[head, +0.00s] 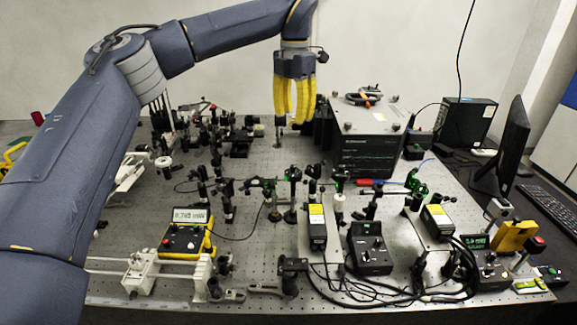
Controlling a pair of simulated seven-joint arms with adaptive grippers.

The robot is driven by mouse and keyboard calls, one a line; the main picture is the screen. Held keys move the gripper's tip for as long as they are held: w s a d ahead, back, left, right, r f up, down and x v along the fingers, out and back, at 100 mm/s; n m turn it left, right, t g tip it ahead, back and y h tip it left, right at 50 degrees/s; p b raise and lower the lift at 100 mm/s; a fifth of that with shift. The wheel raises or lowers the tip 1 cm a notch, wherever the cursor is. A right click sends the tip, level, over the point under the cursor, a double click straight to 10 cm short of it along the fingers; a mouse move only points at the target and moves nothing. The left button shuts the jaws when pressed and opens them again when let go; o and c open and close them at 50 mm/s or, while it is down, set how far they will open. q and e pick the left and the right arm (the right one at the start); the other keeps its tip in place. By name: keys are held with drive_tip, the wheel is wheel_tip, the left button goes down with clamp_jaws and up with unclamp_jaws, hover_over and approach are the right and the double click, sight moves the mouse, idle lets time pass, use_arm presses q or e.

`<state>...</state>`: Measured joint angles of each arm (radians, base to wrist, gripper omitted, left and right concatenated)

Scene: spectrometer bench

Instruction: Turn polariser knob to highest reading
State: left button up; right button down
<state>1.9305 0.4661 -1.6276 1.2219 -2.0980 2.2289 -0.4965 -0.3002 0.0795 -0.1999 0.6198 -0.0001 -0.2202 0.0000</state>
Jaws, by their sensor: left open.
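My left gripper (290,121) hangs in the upper middle of the head view, yellow fingers pointing down, open and with nothing seen in it. It is over the back part of the optical bench, left of a large black box. A yellow-cased meter (187,233) with a lit display sits on the front left of the bench; its digits are too small to read surely. Several dark optic mounts (270,190) on posts stand in rows in the middle. I cannot tell which of them carries the polariser knob. My right gripper is not in view.
The grey-topped black box (368,151) stands close to the right of my left gripper. Laser units, a black controller (368,249) and looped cables (400,292) crowd the front right. A monitor (505,150) stands at the right. Bare bench shows right of the yellow meter.

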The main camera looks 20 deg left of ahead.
sight(293, 166)
use_arm(q)
wheel_tip(293, 166, down, 16)
idle(0.6)
clamp_jaws()
idle(0.3)
